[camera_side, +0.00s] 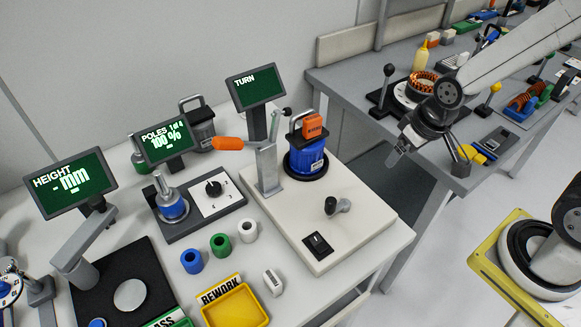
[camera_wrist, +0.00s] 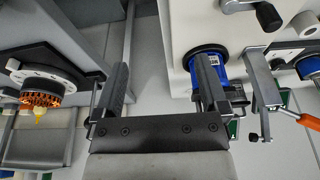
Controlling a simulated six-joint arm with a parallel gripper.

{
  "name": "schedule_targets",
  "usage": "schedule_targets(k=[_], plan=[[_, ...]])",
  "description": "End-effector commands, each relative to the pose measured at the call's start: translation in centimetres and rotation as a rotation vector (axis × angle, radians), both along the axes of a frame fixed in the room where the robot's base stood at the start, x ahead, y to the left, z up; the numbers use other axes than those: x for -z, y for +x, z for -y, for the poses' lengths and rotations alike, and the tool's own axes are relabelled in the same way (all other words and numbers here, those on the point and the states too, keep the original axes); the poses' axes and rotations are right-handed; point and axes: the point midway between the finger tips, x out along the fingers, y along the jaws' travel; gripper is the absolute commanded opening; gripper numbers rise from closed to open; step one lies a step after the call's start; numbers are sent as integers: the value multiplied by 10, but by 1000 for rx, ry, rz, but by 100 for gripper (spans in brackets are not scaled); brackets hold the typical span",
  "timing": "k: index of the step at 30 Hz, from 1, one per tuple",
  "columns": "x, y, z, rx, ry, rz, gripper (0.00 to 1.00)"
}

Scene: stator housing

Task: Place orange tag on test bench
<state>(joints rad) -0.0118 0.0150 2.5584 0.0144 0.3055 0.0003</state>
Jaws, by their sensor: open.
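An orange tag (camera_side: 313,124) with dark lettering is at the black handled top of a blue housing (camera_side: 306,160). The housing stands upright on the cream test bench (camera_side: 345,215), in a dark ring. I cannot tell whether the tag hangs or rests there. My gripper (camera_side: 428,162) is open and empty, to the right of the housing and apart from it, over the gap between two tables. In the wrist view its fingers (camera_wrist: 162,75) are spread with nothing between them. The housing (camera_wrist: 203,65) is partly hidden behind the right finger, and I cannot make out the tag there.
A clamp with an orange handle (camera_side: 228,143) stands left of the housing. A crank (camera_side: 337,206) and a switch (camera_side: 318,244) sit on the bench front. The far table carries a copper-wound stator (camera_side: 423,84). A yellow rework tray (camera_side: 235,305) lies at the front.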

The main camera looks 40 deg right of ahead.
Motion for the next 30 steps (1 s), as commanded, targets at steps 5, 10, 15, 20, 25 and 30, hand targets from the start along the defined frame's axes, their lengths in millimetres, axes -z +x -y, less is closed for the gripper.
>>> schedule_targets(k=[5, 10, 15, 20, 25, 30], plan=[[-2, -7, 5, -1, -8, -33, 93], [-2, -7, 5, -1, -8, -33, 100], [-2, -7, 4, -1, -8, -32, 100], [-3, -3, 4, 0, -7, -34, 100], [-7, 12, -1, 4, -3, -48, 100], [-16, 42, -10, 16, 4, -79, 100]])
